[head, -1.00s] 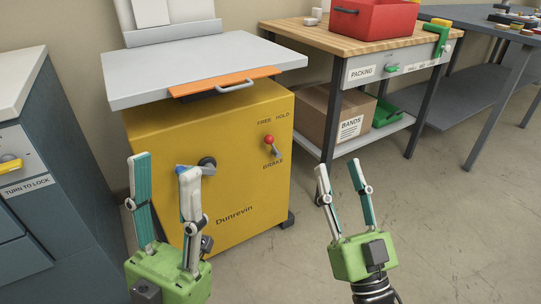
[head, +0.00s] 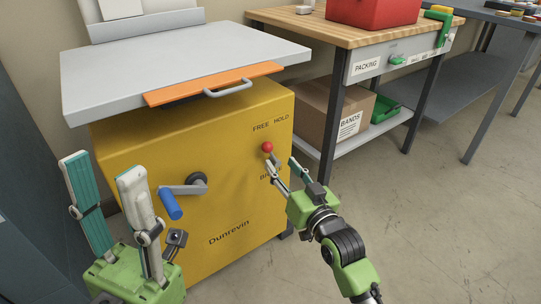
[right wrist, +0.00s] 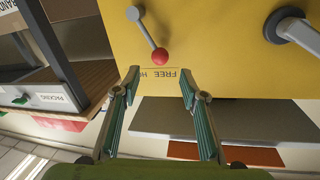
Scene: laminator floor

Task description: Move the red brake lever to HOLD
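The brake lever has a red ball knob (head: 267,147) on the front of the yellow Dunrevin machine (head: 225,200), below the FREE and HOLD labels. The knob leans toward the FREE side. In the right wrist view, which is upside down, the knob (right wrist: 159,57) and its grey stem show just beyond the fingertips. My right gripper (head: 281,163) is open at the lever; its fingers (right wrist: 159,75) stand apart on either side of the knob's line, with nothing gripped. My left gripper (head: 102,168) is open and empty, in front of the machine's left side.
A crank with a blue handle (head: 170,203) sticks out of the machine's front, between my grippers. An orange board with a grey handle (head: 228,88) juts out above. A packing bench (head: 350,40) stands to the right, with a cardboard box (head: 340,118) below. The right floor is clear.

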